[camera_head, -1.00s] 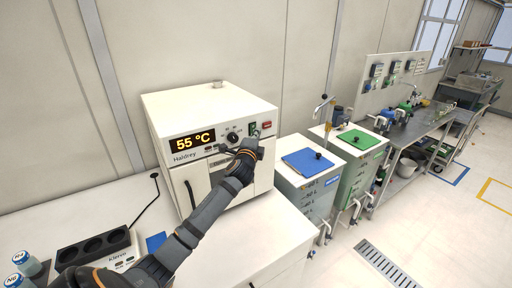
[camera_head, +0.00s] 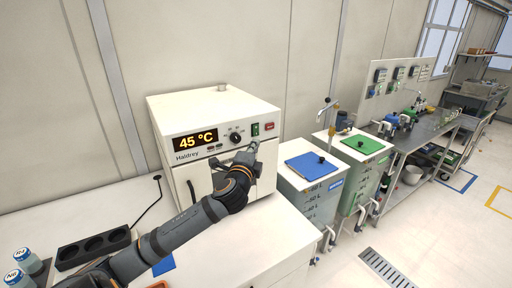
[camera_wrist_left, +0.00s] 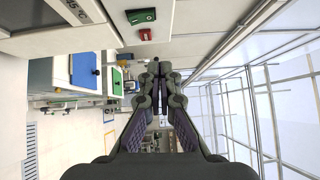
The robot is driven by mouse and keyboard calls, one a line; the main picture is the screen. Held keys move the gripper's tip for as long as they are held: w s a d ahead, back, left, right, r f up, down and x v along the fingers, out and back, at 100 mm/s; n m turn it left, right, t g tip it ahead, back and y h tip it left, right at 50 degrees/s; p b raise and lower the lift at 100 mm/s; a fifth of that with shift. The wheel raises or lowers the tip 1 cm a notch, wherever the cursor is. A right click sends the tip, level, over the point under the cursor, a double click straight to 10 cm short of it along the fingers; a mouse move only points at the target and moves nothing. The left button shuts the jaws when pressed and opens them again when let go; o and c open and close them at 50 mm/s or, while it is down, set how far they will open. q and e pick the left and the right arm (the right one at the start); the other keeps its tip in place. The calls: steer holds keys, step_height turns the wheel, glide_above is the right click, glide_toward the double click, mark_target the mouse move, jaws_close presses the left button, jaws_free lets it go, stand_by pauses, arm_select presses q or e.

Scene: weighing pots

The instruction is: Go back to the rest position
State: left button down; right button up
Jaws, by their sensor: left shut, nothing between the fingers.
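My left gripper (camera_head: 247,155) is in front of the oven (camera_head: 213,107), a white box labelled Haldrey on the bench. Its display (camera_head: 195,141) reads 45 °C, with a black knob (camera_head: 235,138), a green switch (camera_head: 255,129) and a red switch (camera_head: 269,126) to the right. The gripper is just below the knob and overlaps the oven door in the picture; I cannot tell if it touches. In the left wrist view the fingers (camera_wrist_left: 158,72) meet at the tips, shut and empty, and the green switch (camera_wrist_left: 140,16) and red switch (camera_wrist_left: 145,34) show beyond. My right gripper is out of view.
A black block with round wells (camera_head: 93,248) and blue-capped bottles (camera_head: 18,277) stand at the left of the bench. Tanks with a blue lid (camera_head: 313,166) and a green lid (camera_head: 366,144) stand right of the oven. A metal bench (camera_head: 425,128) is further right.

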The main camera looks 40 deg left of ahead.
arm_select(q)
steer(key=shift+s+d, duration=0.1)
steer(key=s+d+f+n+g+h, duration=0.1)
steer(key=s+d+f+n+g, duration=0.2)
steer(key=s+f, duration=0.35)
steer(key=s+d+f+n+g+h, duration=0.1)
steer(key=s+d+f+n+g, duration=0.2)
steer(key=f, duration=0.7)
steer(key=s+d+f+n+g+h, duration=0.1)
steer(key=s+d+f+n+g, duration=0.2)
steer(key=s+f, duration=0.35)
steer(key=s+d+f+n+g+h, duration=0.35)
steer(key=s+d+f, duration=0.35)
steer(key=s, duration=0.3)
step_height(320, 180, down, 27)
steer(key=s+a+g, duration=0.2)
steer(key=s+a, duration=0.1)
steer(key=s+a+f+n+g, duration=0.1)
steer(key=s+f, duration=1.5)
steer(key=s, duration=0.2)
steer(key=shift+s+f, duration=0.15)
steer(key=shift+f, duration=0.05)
steer(key=shift+g, duration=0.25)
